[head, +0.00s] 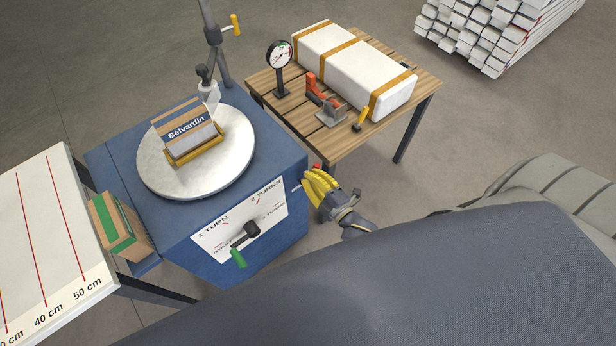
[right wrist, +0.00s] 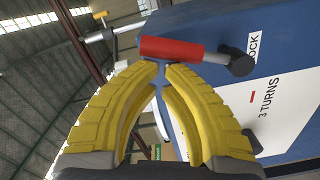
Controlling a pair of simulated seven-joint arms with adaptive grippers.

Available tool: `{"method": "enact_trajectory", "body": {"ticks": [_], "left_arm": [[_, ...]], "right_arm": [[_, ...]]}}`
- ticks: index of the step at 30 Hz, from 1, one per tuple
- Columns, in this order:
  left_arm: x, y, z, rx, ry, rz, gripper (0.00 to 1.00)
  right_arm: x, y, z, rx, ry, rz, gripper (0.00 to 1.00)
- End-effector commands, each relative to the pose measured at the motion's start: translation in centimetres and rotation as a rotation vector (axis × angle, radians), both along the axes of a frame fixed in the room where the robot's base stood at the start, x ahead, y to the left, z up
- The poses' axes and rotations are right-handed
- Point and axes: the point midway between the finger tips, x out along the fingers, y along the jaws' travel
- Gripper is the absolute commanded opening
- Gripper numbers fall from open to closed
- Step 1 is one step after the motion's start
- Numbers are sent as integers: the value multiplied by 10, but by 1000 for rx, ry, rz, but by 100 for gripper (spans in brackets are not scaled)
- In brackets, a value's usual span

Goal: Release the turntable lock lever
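The blue turntable base (head: 285,150) carries a round white turntable (head: 160,187) with a box marked "Belvardin" (head: 186,130) on it. The lock lever's red grip (head: 316,167) shows beside the base's right edge. In the right wrist view the red grip (right wrist: 172,48) lies crosswise just beyond my fingertips, with a black knob (right wrist: 240,63) at its right, near a label ending "OCK". My right gripper (head: 309,181) has yellow fingers, and it also shows in the right wrist view (right wrist: 161,67). A narrow gap shows between its tips, with nothing between them. My left gripper is out of view.
A wooden table (head: 262,82) at the back right holds a gauge (head: 280,55), a red clamp (head: 314,90) and a long white package (head: 335,62). A ruled white table (head: 70,240) stands at left.

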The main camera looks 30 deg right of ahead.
Motion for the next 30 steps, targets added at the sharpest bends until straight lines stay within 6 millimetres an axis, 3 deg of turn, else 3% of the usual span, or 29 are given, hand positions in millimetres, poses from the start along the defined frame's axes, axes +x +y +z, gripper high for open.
{"method": "enact_trajectory", "body": {"ticks": [11,20,30], "left_arm": [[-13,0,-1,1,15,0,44],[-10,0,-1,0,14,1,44],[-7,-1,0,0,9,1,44]], "right_arm": [[-1,3,1,0,0,1,0],[-16,41,18,2,-1,8,0],[-79,25,17,0,2,8,0]]}}
